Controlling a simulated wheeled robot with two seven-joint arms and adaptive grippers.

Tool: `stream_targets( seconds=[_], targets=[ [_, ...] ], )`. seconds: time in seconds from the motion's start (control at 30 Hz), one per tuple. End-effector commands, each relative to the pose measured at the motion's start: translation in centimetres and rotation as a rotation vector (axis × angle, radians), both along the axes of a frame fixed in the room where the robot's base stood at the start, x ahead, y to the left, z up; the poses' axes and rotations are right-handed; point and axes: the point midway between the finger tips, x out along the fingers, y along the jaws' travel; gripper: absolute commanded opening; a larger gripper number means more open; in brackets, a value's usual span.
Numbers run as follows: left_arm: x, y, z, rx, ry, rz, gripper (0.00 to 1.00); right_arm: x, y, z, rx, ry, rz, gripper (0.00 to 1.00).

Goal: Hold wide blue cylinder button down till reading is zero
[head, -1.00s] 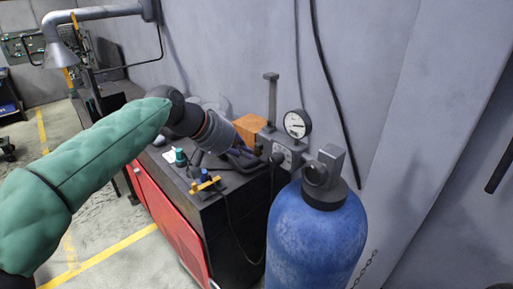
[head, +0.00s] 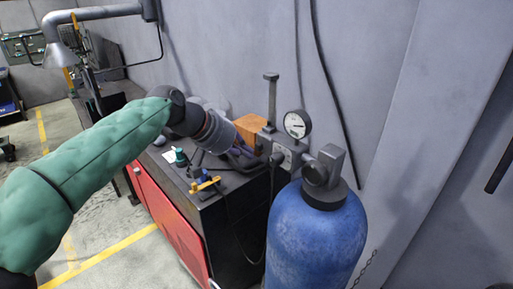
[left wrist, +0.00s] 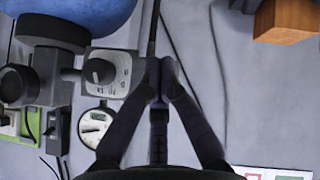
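The wide blue cylinder (head: 315,240) stands upright at lower right in the head view; its blue side also shows at the top of the left wrist view (left wrist: 90,12). A grey valve box with a dark knob (left wrist: 98,70) is joined to its top fitting (head: 323,172). A round white gauge (head: 297,124) sits above the box; its reading is too small to tell. My left gripper (left wrist: 158,76) has its fingertips together, right beside the box's edge in the wrist view. I cannot tell whether they touch it. No button shows clearly. My right gripper is not in view.
A dark bench (head: 235,190) with red doors stands left of the cylinder. On it are an orange block (head: 251,128), a yellow-handled tool (head: 205,184) and a small green-capped item (head: 180,157). A grey wall and hanging cable are behind. A chain (head: 365,268) hangs right of the cylinder.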

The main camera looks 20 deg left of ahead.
Motion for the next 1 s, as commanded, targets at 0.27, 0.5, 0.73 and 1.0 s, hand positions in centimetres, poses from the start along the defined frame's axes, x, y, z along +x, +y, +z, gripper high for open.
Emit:
stream_targets(
  seconds=[0.27, 0.5, 0.73, 1.0],
  targets=[
    [0.58, -0.26, 0.03, 0.000, 0.000, 0.000, 0.00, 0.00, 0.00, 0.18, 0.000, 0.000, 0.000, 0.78],
    [0.57, -0.25, 0.02, 0.000, 0.000, 0.000, 0.00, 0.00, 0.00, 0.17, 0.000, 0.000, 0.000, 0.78],
    [0.72, -0.31, 0.04, 0.000, 0.000, 0.000, 0.00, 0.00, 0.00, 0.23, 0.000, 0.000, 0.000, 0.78],
    [0.98, -0.41, 0.04, 0.000, 0.000, 0.000, 0.00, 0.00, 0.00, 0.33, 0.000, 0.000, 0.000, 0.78]
  ],
)
